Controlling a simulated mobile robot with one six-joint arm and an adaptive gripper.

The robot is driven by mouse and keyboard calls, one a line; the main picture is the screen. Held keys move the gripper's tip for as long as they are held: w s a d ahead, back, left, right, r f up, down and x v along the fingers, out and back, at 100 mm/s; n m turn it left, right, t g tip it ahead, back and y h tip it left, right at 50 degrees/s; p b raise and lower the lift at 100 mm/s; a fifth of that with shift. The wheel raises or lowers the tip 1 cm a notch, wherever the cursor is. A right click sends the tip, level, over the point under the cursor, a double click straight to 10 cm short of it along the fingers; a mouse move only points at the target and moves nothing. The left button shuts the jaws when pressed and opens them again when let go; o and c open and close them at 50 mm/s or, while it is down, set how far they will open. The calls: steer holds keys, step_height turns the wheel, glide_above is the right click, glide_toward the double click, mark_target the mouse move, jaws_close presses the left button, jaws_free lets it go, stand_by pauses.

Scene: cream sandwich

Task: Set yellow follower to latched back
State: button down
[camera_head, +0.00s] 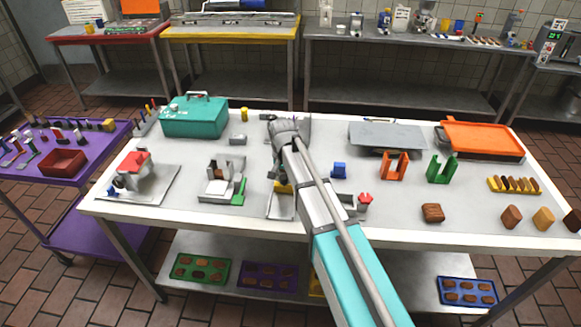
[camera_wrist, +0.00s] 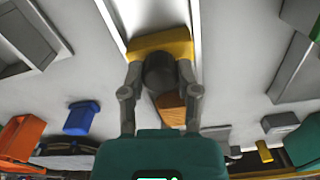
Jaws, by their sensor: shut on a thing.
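The yellow follower (camera_wrist: 160,45) is a yellow block sitting across a pale, straight-walled channel in the wrist view. A dark rounded knob (camera_wrist: 160,72) stands at its near side. My gripper (camera_wrist: 160,80) has one finger on each side of this knob and is shut on the follower there; the exact contact is partly hidden. A brown wedge-like piece (camera_wrist: 172,108) shows between the fingers, behind the knob. In the head view, a bit of the yellow follower (camera_head: 283,188) shows left of my arm, which hides much of the channel fixture (camera_head: 280,206).
A teal toolbox (camera_head: 195,117) stands at the back left. Grey fixtures (camera_head: 221,185) stand left of my arm. A blue block (camera_head: 339,170), an orange holder (camera_head: 394,166) and a green holder (camera_head: 441,168) stand to the right. Brown pieces (camera_head: 433,212) lie near the front edge.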

steer(key=s, duration=0.9)
steer(key=shift+s, duration=0.15)
steer(key=shift+c, duration=1.9)
jaws_free()
steer(key=shift+s+a, duration=0.1)
steer(key=shift+o, duration=0.2)
